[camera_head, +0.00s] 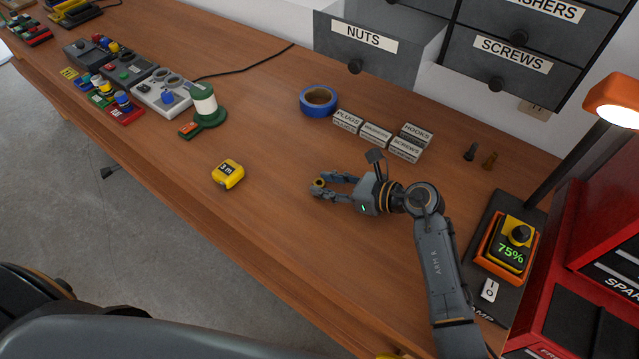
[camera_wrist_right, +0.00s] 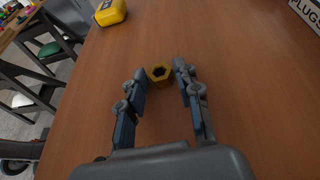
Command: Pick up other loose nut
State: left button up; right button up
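A brass-coloured hex nut (camera_wrist_right: 160,76) lies on the wooden bench, at the fingertips of my right gripper (camera_wrist_right: 161,72). In the head view the nut (camera_head: 319,183) shows small beside the tips of my right gripper (camera_head: 318,185). The fingers stand apart on either side of the nut, with narrow gaps visible in the wrist view, so the gripper is open. The grey drawer labelled NUTS (camera_head: 415,62) juts out at the top of the head view; its inside is not visible. My left gripper is not in view.
A yellow tape measure (camera_head: 228,174) lies left of the gripper. A lamp (camera_head: 612,100) and red toolbox (camera_head: 570,240) are at right. Bench around the nut is clear.

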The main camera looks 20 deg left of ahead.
grip_shut()
